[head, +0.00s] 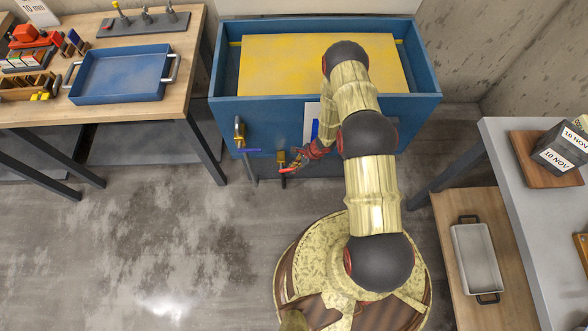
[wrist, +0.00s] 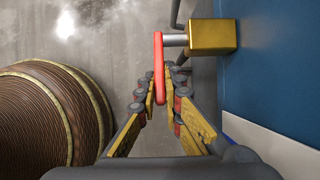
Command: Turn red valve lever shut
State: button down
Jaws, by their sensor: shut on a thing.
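The red valve lever (wrist: 158,58) sits on a metal stem from a brass valve body (wrist: 213,37) on the blue tank's wall. In the wrist view it hangs down from the stem, slightly slanted, its lower end between my fingers. My gripper (wrist: 162,88) is shut on the lever, one finger on each side. In the head view my gripper (head: 302,163) is low in front of the tank, by the red lever (head: 287,170). My arm and fingers hide part of the valve there.
The blue tank (head: 425,110) holds a yellow-covered surface. A second brass valve (head: 239,133) with a blue lever (head: 250,151) is just left. A wooden workbench (head: 185,75) stands at left, a grey table (head: 510,165) at right. The floor left of my base is clear.

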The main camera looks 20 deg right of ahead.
notch_tip(320, 180, down, 2)
jog(key=t+y+b, duration=0.1)
jog(key=y+b, duration=0.2)
jog(key=b, duration=0.1)
jog(key=shift+d+f+y, duration=0.1)
jog(key=shift+y, duration=0.2)
jog(key=c, duration=1.9)
grip_release()
jog(key=v, duration=1.2)
jog(key=shift+s, duration=0.1)
